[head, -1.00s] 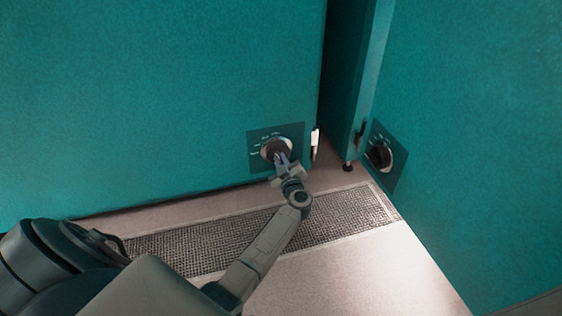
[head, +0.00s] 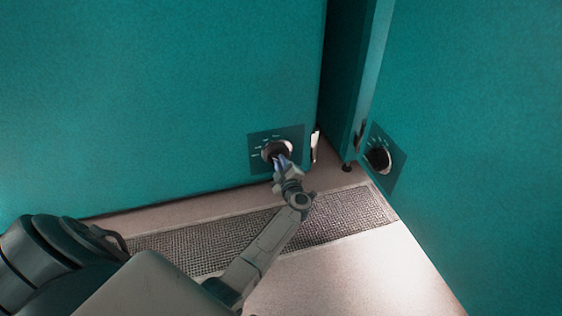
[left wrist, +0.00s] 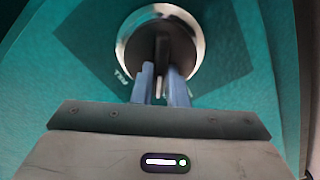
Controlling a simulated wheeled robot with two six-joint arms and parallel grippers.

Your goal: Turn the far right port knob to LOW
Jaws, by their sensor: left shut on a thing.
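A dark round port knob (head: 275,151) with a bright metal ring sits on a square plate (head: 296,136) low on the teal chamber wall ahead. My left gripper (head: 282,162) is at this knob. In the left wrist view the gripper's bluish fingers (left wrist: 161,85) are shut on the upright grip bar of the knob (left wrist: 160,48). White marks surround the knob, but the lettering is too small or blurred to read. A second knob (head: 379,158) is on the chamber wall at the right, with no gripper near it. My right gripper is not in view.
A floor grate (head: 345,212) runs below the front chamber, with pale floor (head: 370,270) before it. A narrow dark gap separates the two chambers. A white handle-like piece (head: 315,146) stands right of the knob plate.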

